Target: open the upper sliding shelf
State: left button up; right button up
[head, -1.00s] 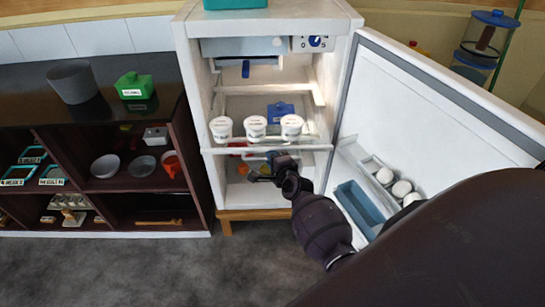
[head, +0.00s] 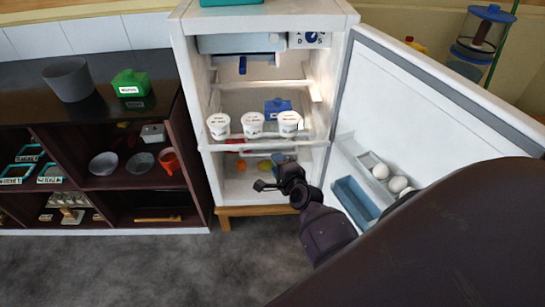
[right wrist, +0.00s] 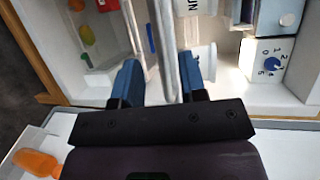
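The upper sliding shelf (head: 224,144) sits inside the open fridge, with three white cups (head: 253,124) standing along its front. Its pale front bar shows in the right wrist view (right wrist: 166,50). My right gripper (head: 272,182) is low in front of the fridge, below the shelf's front edge in the head view. In the right wrist view its two blue fingers (right wrist: 162,80) are spread apart, with the shelf's front bar running between them. I cannot tell whether either finger touches the bar. My left gripper is not in view.
The fridge door (head: 430,110) stands wide open on the right, with eggs (head: 380,171) and a blue bin (head: 356,200) in its racks. A lower compartment holds colored food (head: 265,165). A dark shelf unit (head: 110,200) stands left. Grey floor in front is clear.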

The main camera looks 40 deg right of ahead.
jog(key=shift+v, duration=2.45)
jog(key=s+a+f+n+g+y, duration=0.1)
jog(key=s+a+f+n+g, duration=0.1)
jog(key=s+n, duration=0.6)
jog(key=s+a+f+n+g+y, duration=0.1)
jog(key=s+a+f+n, duration=0.2)
jog(key=s+n, duration=0.6)
jog(key=a+n, duration=0.2)
jog(key=n, duration=0.2)
jog(key=shift+a+n+g, duration=0.3)
jog(key=shift+g, duration=0.1)
